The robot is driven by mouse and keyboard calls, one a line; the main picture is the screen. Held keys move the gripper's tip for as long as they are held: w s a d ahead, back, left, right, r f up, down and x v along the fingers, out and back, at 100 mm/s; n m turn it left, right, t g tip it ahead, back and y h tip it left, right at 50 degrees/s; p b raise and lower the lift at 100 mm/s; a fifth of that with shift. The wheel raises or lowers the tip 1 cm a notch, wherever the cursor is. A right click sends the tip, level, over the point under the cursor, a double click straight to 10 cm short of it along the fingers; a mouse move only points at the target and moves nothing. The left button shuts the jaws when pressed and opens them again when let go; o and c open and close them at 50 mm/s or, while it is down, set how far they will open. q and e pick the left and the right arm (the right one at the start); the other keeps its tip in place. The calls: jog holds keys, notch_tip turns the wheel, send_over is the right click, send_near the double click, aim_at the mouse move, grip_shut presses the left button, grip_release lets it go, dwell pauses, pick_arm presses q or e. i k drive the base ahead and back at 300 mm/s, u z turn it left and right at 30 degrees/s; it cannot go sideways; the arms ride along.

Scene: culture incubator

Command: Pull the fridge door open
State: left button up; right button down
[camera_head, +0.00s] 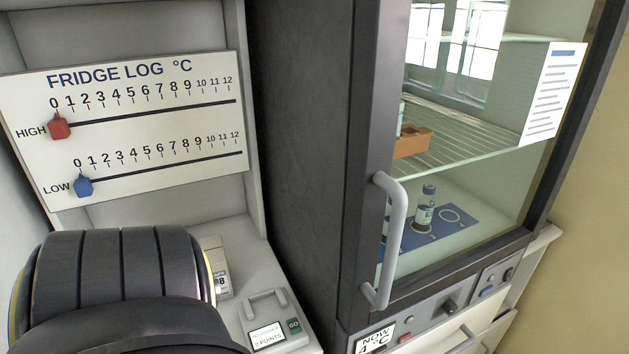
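The fridge door (383,100) has a dark frame and a glass pane, and it looks closed. Its grey vertical bar handle (396,230) is on the left side of the door, with nothing gripping it. Through the glass I see a wire shelf with an orange-brown tray (411,142), and below it a small vial (425,209) on a blue mat. A dark, ribbed, rounded part of my own body fills the lower left. Neither gripper's fingers show.
A fridge log board (140,180) with a red slider (59,127) and a blue slider (82,186) stands at the left. Below it is a white counter with a small handle (264,305) and a green GO button (293,324). A control panel (430,318) runs under the door.

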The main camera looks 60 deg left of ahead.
aim_at(573, 77)
jog(key=u, duration=0.4)
jog(key=k, duration=0.95)
jog(key=u, duration=0.9)
jog(key=i, duration=0.55)
jog(key=z, duration=0.3)
